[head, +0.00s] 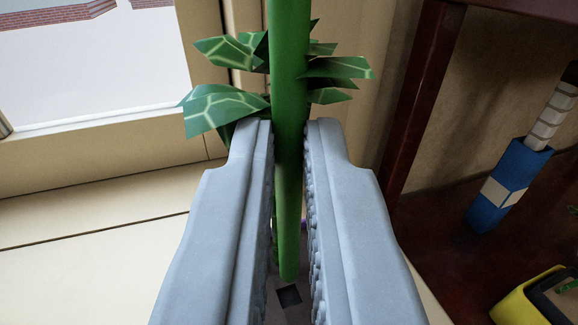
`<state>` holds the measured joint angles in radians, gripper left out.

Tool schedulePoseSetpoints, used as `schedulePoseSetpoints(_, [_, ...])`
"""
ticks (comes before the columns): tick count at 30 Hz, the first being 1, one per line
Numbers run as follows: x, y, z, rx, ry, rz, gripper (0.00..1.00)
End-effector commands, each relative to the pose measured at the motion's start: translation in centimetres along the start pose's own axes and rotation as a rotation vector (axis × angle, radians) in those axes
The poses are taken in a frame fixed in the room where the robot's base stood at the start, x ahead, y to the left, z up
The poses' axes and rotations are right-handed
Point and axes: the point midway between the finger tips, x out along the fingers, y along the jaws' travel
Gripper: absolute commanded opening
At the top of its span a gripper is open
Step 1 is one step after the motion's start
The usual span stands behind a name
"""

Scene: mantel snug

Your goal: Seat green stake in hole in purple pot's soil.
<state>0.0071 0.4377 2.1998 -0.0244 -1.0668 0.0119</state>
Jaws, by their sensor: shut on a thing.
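My gripper (290,150) reaches forward from the bottom of the head view, its two grey jaws shut on the green stake (289,50). The stake stands roughly upright between the jaws, and its top runs out of the picture. Its lower end shows between the jaws, just above a small dark square hole (289,295) in brownish soil. The end looks apart from the hole, though the height between them is hard to judge. Leaves (228,108) of a plant spread behind the stake. The pot is almost wholly hidden by the jaws; only a trace of purple shows.
A pale sill or ledge (80,235) lies at left under a window (90,60). A dark red wooden post (420,90) stands at right. Beyond it are a blue and white object (497,185) and a yellow and black object (540,298) on a dark surface.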

Motion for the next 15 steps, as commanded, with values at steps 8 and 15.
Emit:
schedulePoseSetpoints(8, [0.0, 0.0, 1.3, 0.000, 0.000, 0.000, 0.00])
schedulePoseSetpoints(15, [0.0, 0.0, 1.5, 0.000, 0.000, 0.000, 0.00])
